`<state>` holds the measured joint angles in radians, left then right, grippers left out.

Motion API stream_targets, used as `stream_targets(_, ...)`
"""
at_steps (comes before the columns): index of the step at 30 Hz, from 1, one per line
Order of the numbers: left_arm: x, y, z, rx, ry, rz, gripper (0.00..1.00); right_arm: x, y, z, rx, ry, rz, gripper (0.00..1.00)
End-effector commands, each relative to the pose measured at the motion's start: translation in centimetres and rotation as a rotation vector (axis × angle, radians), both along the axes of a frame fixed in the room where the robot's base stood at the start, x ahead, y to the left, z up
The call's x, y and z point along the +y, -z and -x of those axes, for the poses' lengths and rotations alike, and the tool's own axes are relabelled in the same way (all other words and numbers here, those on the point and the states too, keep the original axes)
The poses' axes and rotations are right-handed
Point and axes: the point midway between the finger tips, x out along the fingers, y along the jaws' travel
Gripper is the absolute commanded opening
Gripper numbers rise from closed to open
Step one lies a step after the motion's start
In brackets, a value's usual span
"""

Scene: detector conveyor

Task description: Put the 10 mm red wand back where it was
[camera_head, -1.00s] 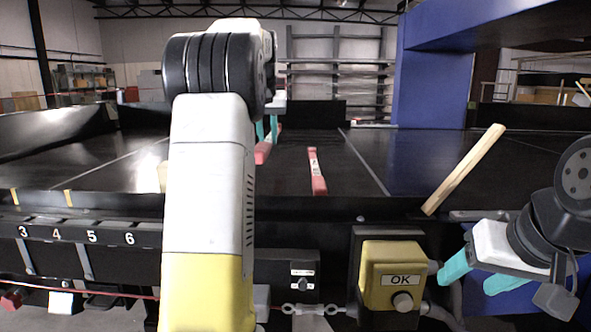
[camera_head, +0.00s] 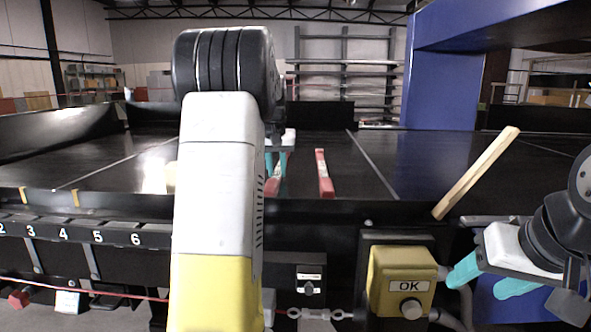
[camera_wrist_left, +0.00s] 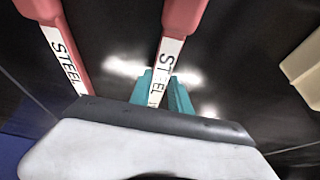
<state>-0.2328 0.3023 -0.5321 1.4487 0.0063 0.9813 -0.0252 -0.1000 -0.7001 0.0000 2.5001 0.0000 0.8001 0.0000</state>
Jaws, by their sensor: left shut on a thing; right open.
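My left gripper (camera_head: 277,165) is shut on a red wand (camera_head: 273,186), partly hidden by my left arm in the head view. In the left wrist view the held red wand (camera_wrist_left: 185,15) has a white label reading STEEL and sits between the teal fingers (camera_wrist_left: 166,98). A second red wand (camera_head: 324,175) lies on the dark belt to its right, roughly parallel and apart; it also shows in the left wrist view (camera_wrist_left: 62,45), with a STEEL label. No size is legible. I cannot tell whether the held wand touches the belt. My right gripper (camera_head: 492,283) is open and empty.
A cream-coloured object (camera_wrist_left: 306,68) is near the held wand. A blue frame (camera_head: 442,90) rises behind.

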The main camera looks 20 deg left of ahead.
Motion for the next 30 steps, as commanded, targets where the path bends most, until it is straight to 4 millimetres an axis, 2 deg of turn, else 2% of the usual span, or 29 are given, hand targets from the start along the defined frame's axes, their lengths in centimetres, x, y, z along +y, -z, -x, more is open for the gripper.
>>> stream_targets(7, 0.0, 0.2, 0.0, -0.001, 0.000, 0.000, 0.00, 0.0, 0.0, 0.0, 0.000, 0.000, 0.000, 0.59)
stream_targets(8, 0.0, 0.2, 0.0, 0.000, 0.000, 0.000, 0.29, 0.0, 0.0, 0.0, 0.000, 0.000, 0.000, 0.59)
stream_targets(10, 0.0, 0.2, 0.0, 0.000, 0.000, 0.000, 0.43, 0.0, 0.0, 0.0, 0.000, 0.000, 0.000, 0.59)
stream_targets(11, 0.0, 0.2, 0.0, 0.000, 0.000, 0.000, 0.45, 0.0, 0.0, 0.0, 0.000, 0.000, 0.000, 0.59)
stream_targets(22, 0.0, -0.2, 0.0, 0.000, 0.000, 0.000, 0.45, 0.0, 0.0, 0.0, 0.000, 0.000, 0.000, 0.59)
stream_targets(26, -0.2, -1.8, 0.7, -0.002, 0.001, 0.001, 0.45, 0.0, 0.0, 0.0, 0.000, 0.000, 0.000, 0.59)
stream_targets(30, -0.5, -4.6, 1.8, -0.004, 0.001, 0.001, 0.45, 0.0, 0.0, 0.0, 0.000, 0.000, 0.000, 0.59)
